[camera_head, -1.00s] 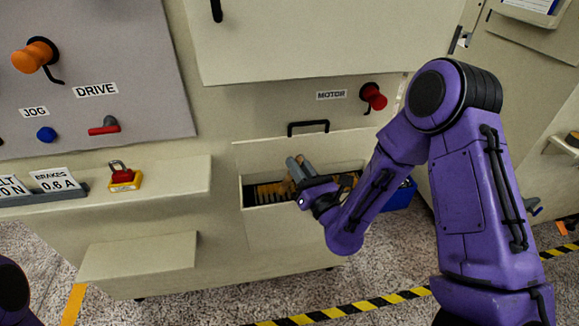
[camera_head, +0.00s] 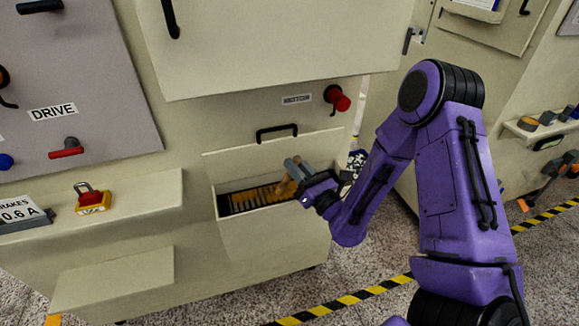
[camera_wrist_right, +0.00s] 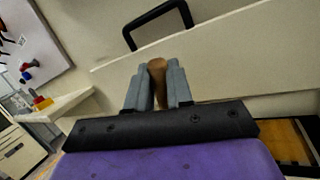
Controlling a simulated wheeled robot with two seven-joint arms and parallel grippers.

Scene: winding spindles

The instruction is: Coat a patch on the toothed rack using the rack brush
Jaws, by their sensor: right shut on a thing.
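The toothed rack (camera_head: 248,199) lies in the open drawer (camera_head: 272,232) of the cream cabinet, with yellow-brown teeth and a dark left end. My right gripper (camera_head: 295,165) is over the drawer's right part, its two grey fingers closed on the brown handle of the rack brush (camera_head: 287,188). The brush's orange-brown lower part shows at the rack's right side; I cannot tell whether it touches the teeth. In the right wrist view, the brush handle (camera_wrist_right: 157,78) stands between the grey fingers of the right gripper (camera_wrist_right: 158,90). My left gripper is out of view.
A black handle (camera_head: 277,130) and a red knob (camera_head: 337,98) are on the cabinet above the drawer. Striped tape (camera_head: 340,304) crosses the open floor.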

